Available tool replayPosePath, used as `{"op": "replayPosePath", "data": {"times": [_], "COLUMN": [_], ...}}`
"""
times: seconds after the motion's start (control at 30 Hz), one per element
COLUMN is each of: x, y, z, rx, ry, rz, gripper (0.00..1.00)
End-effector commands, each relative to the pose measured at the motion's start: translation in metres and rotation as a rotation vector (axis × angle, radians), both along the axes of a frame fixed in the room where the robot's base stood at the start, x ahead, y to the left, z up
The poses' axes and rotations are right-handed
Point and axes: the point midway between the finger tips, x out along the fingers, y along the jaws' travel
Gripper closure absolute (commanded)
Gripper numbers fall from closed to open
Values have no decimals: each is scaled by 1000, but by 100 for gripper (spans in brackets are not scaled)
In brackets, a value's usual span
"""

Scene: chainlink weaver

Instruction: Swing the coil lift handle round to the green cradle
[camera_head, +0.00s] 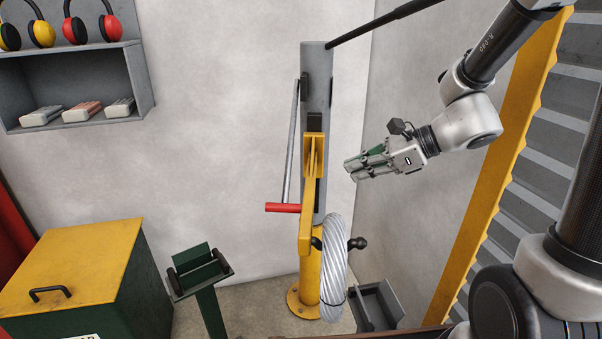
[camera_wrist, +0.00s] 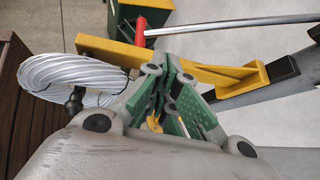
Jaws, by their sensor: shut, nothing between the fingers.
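The coil lift has a yellow post (camera_head: 309,265) with a grey mast above it. Its handle is a metal rod with a red grip (camera_head: 283,207), on the left side of the post; the grip also shows at the top of the wrist view (camera_wrist: 139,34). A coil of silvery cable (camera_head: 335,275) hangs on the lift's right side, over a grey cradle (camera_head: 378,306). The green cradle (camera_head: 207,300) stands left of the post on its own stand. My gripper (camera_head: 352,171) is shut and empty, in the air right of the mast, apart from the handle.
A green bin with a yellow lid (camera_head: 75,265) stands at the lower left. A wall shelf (camera_head: 140,70) holds ear defenders and small blocks. A dark bar (camera_head: 380,22) runs from the mast top to the upper right. A yellow-edged shutter (camera_head: 500,170) is close on the right.

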Motion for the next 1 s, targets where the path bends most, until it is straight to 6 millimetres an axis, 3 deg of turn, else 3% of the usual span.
{"op": "replayPosePath", "data": {"times": [0.1, 0.27, 0.8, 1.0], "x": [24, 35, 76, 86], "y": [7, 16, 98, 114], "z": [4, 3, -46, -56], "rx": [111, 150, 146, 144], "ry": [79, 107, 104, 102], "rz": [-132, -175, -169, -170], "gripper": [100, 100, 100, 100]}}
